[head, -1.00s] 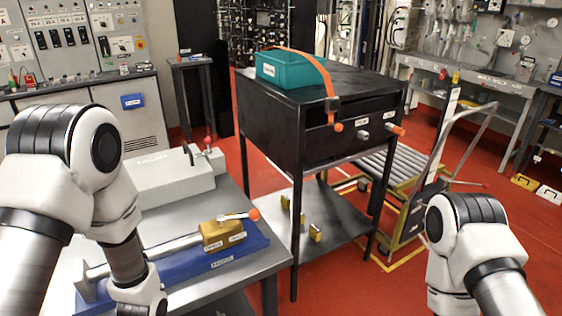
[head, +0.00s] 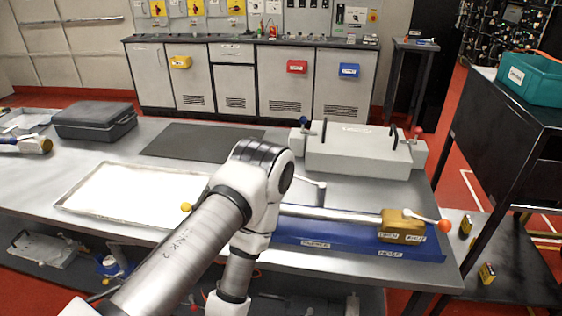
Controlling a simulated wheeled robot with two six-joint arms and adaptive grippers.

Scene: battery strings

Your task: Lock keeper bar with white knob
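No white knob is clearly visible in the head view, and I cannot tell which part is the keeper bar. A long grey box (head: 357,147) with two black handles has a blue knob (head: 304,121) at its left end and a red knob (head: 418,131) at its right end. In front, a blue fixture (head: 290,230) carries a metal bar (head: 340,214) running to a yellow block (head: 402,226), with a white lever (head: 425,217) tipped by an orange ball. My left arm crosses the fixture's left side; its gripper is hidden. My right gripper is outside the view.
A white tray (head: 70,203), a dark mat (head: 200,142) and a dark grey case (head: 95,121) lie on the metal table to the left. A black stand (head: 505,150) with a teal bin (head: 533,78) is at the right. Grey cabinets (head: 250,79) stand behind.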

